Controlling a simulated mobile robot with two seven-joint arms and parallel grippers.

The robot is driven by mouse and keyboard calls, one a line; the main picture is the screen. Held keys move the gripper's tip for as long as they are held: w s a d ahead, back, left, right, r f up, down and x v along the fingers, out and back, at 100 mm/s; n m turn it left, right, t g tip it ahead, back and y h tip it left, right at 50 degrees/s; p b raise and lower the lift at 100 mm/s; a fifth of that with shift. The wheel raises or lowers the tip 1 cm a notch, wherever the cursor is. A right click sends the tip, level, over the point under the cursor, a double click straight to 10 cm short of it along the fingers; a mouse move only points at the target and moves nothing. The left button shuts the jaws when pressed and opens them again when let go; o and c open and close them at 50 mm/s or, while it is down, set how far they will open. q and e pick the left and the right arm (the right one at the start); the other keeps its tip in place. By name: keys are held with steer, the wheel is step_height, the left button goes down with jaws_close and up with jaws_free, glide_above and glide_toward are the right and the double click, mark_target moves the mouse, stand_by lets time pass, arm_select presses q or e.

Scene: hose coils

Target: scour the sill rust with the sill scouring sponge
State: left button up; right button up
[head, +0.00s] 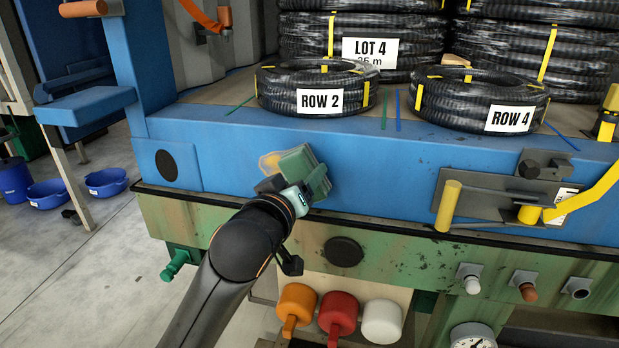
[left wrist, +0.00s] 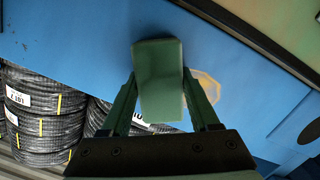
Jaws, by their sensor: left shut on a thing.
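The sill scouring sponge, a green block (head: 297,161), is held in front of the blue sill (head: 228,147). It also shows in the left wrist view (left wrist: 159,80). My left gripper (head: 306,180) is shut on it, with one finger on each side in the left wrist view. The sill rust, an orange-tan patch (head: 267,162), is on the sill's front face just left of the sponge in the head view. In the left wrist view the rust (left wrist: 208,88) is right of the sponge, partly behind a finger. I cannot tell whether the sponge touches the sill. My right gripper is not in view.
Black hose coils labelled ROW 2 (head: 318,88) and ROW 4 (head: 480,101) lie on the deck above the sill. A grey plate with yellow handles (head: 449,206) sticks out at right. Coloured knobs (head: 338,313) stand below. Blue tubs (head: 106,181) are on the floor at left.

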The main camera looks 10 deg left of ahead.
mark_target(250, 165)
arm_select(q)
steer(key=shift+w+a, duration=0.15)
steer(key=shift+a, duration=2.8)
steer(key=shift+w+a, duration=0.1)
steer(key=shift+a, duration=2.85)
steer(key=s, duration=0.7)
